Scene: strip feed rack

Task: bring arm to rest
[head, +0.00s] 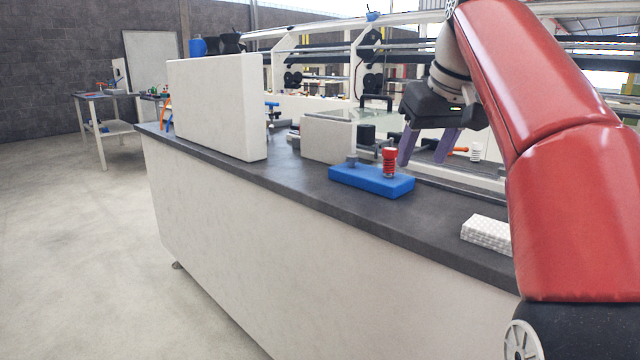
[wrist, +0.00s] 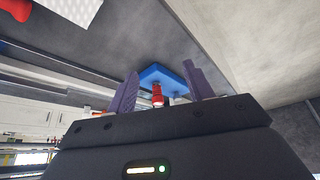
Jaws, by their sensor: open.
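My gripper (head: 428,148) hangs from my red arm over the dark counter, its two purple fingers spread apart with nothing between them. In the head view it is just right of and a little above a red ribbed piece (head: 389,162), which stands upright on a blue block (head: 371,181). In the wrist view the open fingers (wrist: 160,90) frame the red piece (wrist: 157,94) and the blue block (wrist: 163,76) beyond them. The fingers appear apart from the red piece.
The dark counter (head: 290,186) holds a large white panel (head: 217,108), a grey box (head: 328,139) and a white patterned block (head: 486,232). A white machine frame with rollers stands behind. Open floor (head: 80,250) lies at left.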

